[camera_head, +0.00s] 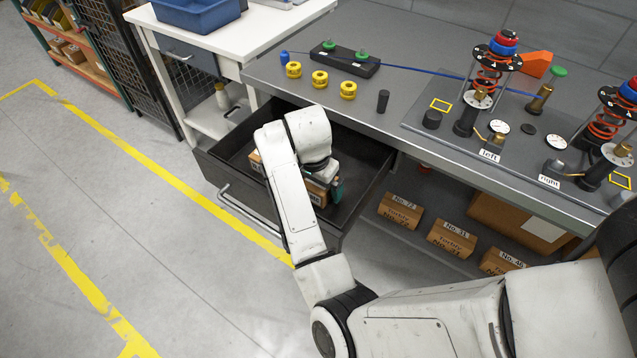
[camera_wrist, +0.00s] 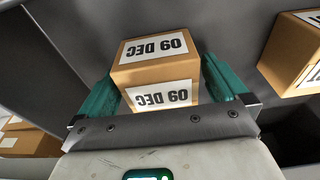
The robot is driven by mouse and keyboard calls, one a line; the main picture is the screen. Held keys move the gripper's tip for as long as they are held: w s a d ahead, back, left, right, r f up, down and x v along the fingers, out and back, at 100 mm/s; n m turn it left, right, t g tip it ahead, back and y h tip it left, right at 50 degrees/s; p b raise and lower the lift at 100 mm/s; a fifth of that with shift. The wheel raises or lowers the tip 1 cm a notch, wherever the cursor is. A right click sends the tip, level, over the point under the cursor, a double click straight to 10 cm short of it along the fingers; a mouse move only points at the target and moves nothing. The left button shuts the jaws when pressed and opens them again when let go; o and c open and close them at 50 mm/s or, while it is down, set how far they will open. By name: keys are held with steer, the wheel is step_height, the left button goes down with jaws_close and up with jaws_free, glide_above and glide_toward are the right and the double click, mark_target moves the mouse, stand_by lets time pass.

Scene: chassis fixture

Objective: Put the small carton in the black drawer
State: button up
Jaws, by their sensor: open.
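The black drawer (camera_head: 228,184) is pulled open under the grey bench, left of centre in the head view. My gripper (camera_head: 325,186) is inside it, low down, partly hidden by my wrist. A small brown carton (camera_head: 317,193) is at my gripper in the drawer. In the wrist view, this carton (camera_wrist: 154,70), labelled 09 DEC, is between the two green fingers of my gripper (camera_wrist: 163,88). The jaws are open, with a finger on each side of it. Whether it touches the drawer floor is hard to tell. Another carton (camera_head: 256,161) shows left of my arm in the drawer.
The wrist view shows another carton (camera_wrist: 293,55) at right and cartons (camera_wrist: 28,138) at lower left. Cartons (camera_head: 401,210) lie below the bench (camera_head: 400,75). Yellow rings (camera_head: 320,79) and spring fixtures (camera_head: 490,72) stand on top. The drawer handle (camera_head: 243,210) sticks out in front.

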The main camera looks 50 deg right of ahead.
mark_target(315, 186)
step_height(315, 186, up, 12)
steer(key=a+p, duration=0.1)
steer(key=p, duration=0.1)
steer(key=shift+a+p, duration=0.3)
steer(key=shift+a, duration=0.1)
steer(key=shift+r, duration=0.1)
stand_by(1.2)
